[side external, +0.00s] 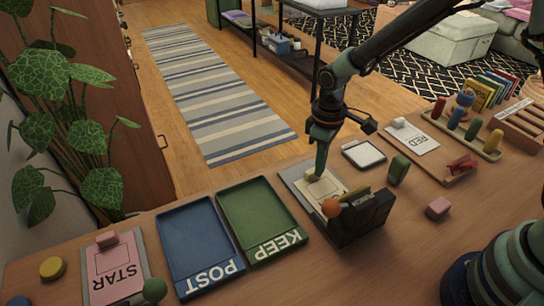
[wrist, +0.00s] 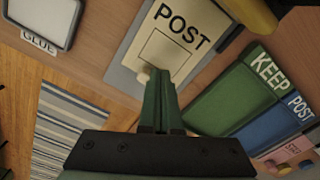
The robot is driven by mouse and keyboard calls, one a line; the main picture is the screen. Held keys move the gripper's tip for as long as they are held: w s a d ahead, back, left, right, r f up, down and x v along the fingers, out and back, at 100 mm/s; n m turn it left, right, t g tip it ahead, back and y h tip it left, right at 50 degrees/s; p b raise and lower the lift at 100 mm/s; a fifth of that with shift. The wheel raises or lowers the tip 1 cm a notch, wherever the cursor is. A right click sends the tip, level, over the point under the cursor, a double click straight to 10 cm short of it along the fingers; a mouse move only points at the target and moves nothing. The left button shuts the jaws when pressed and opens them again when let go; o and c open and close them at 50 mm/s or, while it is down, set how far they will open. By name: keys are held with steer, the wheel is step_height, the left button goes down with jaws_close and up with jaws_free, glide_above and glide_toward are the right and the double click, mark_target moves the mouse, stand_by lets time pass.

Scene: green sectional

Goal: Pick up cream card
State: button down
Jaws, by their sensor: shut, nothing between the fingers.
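The cream card (side external: 332,188) lies on a grey board (side external: 293,175) to the right of the green tray. In the wrist view the cream card (wrist: 203,18) shows the word POST and a printed rectangle. A small cream knob (side external: 312,176) on it sits right at my fingertips; in the wrist view the knob (wrist: 143,76) shows just left of them. My gripper (side external: 317,170) points down over the card, its fingers together and empty. It covers part of the card in the wrist view (wrist: 166,76). I cannot tell whether the tips touch the knob.
A black box (side external: 366,218) with an orange ball (side external: 331,208) stands close against the card's near right side. The green KEEP tray (side external: 247,211) and blue POST tray (side external: 190,245) lie left. A glue pad (side external: 364,154) and green block (side external: 399,169) stand right.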

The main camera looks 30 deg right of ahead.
steer(key=r, duration=0.4)
steer(key=shift+s, duration=0.2)
stand_by(0.3)
step_height(320, 180, up, 10)
steer(key=m+t, duration=0.2)
steer(key=m, duration=0.1)
glide_above(319, 185)
steer(key=s+d, duration=0.3)
steer(key=d, duration=0.2)
steer(key=s+d+r+m+t, duration=0.3)
steer(key=s+d+r, duration=0.3)
steer(key=s, duration=0.1)
steer(key=shift+s+t, duration=0.25)
steer(key=shift+t, duration=0.05)
steer(key=shift+r, duration=0.1)
